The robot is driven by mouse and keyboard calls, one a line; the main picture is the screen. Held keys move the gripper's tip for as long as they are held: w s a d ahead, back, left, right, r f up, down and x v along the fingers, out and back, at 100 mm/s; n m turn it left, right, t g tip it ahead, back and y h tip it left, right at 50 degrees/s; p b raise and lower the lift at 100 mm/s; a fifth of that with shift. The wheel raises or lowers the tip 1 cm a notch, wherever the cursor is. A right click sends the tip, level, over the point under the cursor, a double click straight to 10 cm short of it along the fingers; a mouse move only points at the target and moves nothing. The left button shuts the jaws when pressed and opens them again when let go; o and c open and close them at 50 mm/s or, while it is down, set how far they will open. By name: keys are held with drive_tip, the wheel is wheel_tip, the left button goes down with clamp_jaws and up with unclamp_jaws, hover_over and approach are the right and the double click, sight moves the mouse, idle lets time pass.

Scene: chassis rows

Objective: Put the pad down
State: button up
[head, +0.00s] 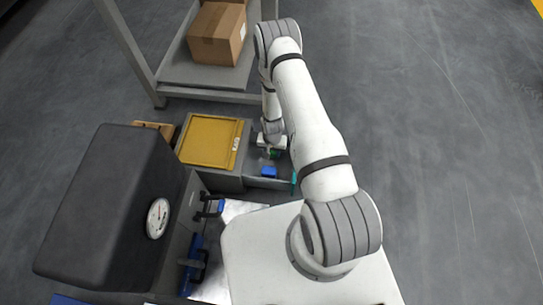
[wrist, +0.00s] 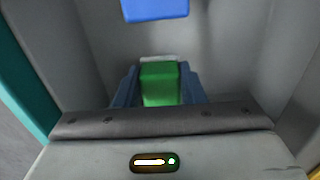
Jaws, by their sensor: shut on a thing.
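My gripper (wrist: 160,88) is shut on a green block-shaped pad (wrist: 160,84), with one blue-grey finger on each side of it. In the head view my gripper (head: 272,150) is low inside a grey walled bay, and a little of the green pad (head: 274,154) shows under the wrist. Whether the pad touches the floor of the bay, I cannot tell. A separate blue block (wrist: 155,9) lies beyond the pad at the top edge of the wrist view, apart from it. The blue block also shows in the head view (head: 268,172).
Grey walls close in on both sides of my gripper. A teal upright edge (wrist: 22,80) stands close on the left in the wrist view. A yellow panel (head: 210,141) lies left of the bay.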

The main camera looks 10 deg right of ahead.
sight(272, 156)
drive_tip(key=shift+f+b, duration=0.4)
drive_tip(key=shift+f, duration=0.95)
drive_tip(key=shift+f, duration=0.2)
drive_tip(key=o, duration=0.9)
